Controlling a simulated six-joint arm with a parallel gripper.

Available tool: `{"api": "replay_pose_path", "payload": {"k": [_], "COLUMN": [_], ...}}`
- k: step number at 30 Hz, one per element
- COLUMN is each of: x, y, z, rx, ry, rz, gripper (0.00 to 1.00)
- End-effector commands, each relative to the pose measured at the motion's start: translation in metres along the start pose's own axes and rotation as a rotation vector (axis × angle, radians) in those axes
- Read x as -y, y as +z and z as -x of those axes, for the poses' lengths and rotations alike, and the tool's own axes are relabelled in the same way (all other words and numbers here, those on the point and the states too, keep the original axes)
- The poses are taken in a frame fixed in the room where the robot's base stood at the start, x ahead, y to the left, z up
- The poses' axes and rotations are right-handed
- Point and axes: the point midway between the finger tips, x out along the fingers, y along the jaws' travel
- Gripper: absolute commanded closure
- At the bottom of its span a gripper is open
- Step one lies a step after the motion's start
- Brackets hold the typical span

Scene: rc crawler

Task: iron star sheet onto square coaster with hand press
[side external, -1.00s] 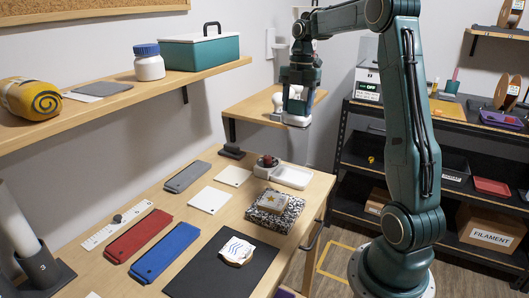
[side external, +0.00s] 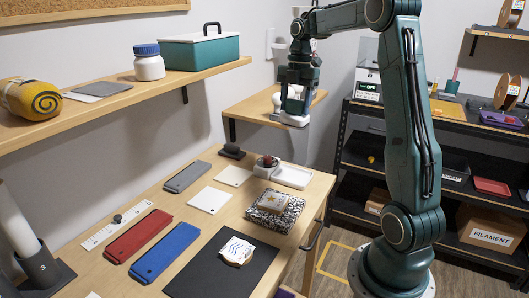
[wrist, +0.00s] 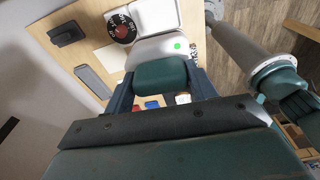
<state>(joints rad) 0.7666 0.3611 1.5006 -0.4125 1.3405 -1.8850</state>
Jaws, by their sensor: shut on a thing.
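My gripper (side external: 299,92) is shut on the hand press (side external: 291,120), which has a white base and hangs in the air beyond the table's far end. In the wrist view the fingers grip the teal handle (wrist: 160,74) of the press, and a green light shows on its white body (wrist: 150,48). A square coaster with a gold star sheet (side external: 273,201) on top lies on a black-and-white speckled pad (side external: 257,217) near the table's right edge. The press is well above and away from it. The coaster is not clear in the wrist view.
A white stand with a dial (side external: 267,166) and a white tray (side external: 293,177) lie at the table's far end. A coaster with blue waves (side external: 236,250) is on a black mat (side external: 200,282). Red (side external: 138,236) and blue (side external: 165,252) flat pieces lie left. A small shelf (side external: 250,108) is behind the press.

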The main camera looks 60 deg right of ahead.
Motion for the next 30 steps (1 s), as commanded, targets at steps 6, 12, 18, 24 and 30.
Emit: {"api": "replay_pose_path", "payload": {"k": [6, 12, 18, 24, 30], "x": [-0.007, -0.014, -0.017, -0.016, -0.012], "y": [-0.021, -0.047, -0.073, -0.098, -0.121], "z": [-0.011, -0.027, -0.044, -0.06, -0.076], "rx": [-0.001, -0.001, -0.002, 0.0, 0.001], "ry": [0.016, 0.035, 0.056, 0.076, 0.101], "rz": [-0.145, -0.346, -0.555, -0.763, -0.968], "gripper": [0.67, 0.67, 0.67, 0.67, 0.67]}}
